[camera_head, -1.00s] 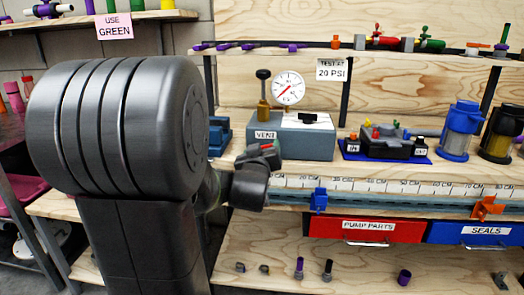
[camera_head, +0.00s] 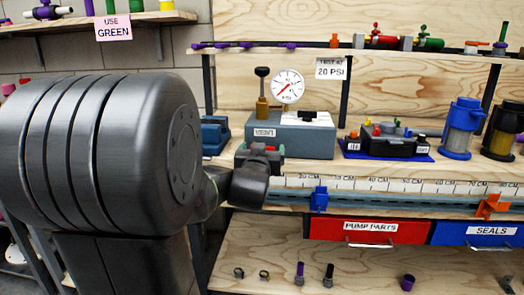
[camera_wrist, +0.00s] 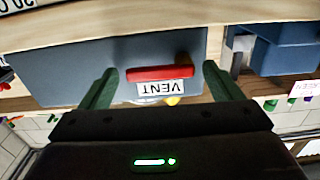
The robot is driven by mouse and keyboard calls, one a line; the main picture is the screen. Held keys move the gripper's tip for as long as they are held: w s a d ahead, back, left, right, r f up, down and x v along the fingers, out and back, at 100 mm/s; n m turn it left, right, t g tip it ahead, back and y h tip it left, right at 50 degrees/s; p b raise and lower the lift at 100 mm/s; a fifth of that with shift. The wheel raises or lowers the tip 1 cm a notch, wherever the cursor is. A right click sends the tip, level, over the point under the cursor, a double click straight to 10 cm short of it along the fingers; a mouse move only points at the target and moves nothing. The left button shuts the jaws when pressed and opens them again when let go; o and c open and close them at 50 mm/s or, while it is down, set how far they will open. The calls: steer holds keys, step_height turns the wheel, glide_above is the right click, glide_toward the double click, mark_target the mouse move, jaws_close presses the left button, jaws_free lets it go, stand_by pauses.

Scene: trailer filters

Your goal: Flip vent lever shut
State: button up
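The red vent lever (camera_wrist: 160,73) lies crosswise beside the upside-down VENT label (camera_wrist: 163,88) in the wrist view. It is on the face of the blue-grey test box (camera_wrist: 75,70). My gripper (camera_wrist: 160,69) is open, with one green finger on each side of the lever and a gap on both sides. In the head view the test box (camera_head: 304,138) stands on the bench with a gauge (camera_head: 288,86) and a brass valve with a black knob (camera_head: 262,98). My gripper (camera_head: 261,153) is in front of its lower left corner. Contact with the lever cannot be told.
A smaller blue item (camera_head: 214,134) stands left of the box. A black device on a blue tray (camera_head: 388,145) and a blue canister (camera_head: 461,129) stand to the right. A ruler rail (camera_head: 400,190) with clamps runs along the bench front.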

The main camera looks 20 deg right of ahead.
steer(key=p+v, duration=0.3)
steer(key=v, duration=1.1)
steer(key=shift+w+d, duration=0.1)
steer(key=shift+d, duration=0.1)
steer(key=b+x, duration=0.2)
steer(key=x, duration=1.1)
steer(key=shift+w+n, duration=0.3)
steer(key=shift+b, duration=0.35)
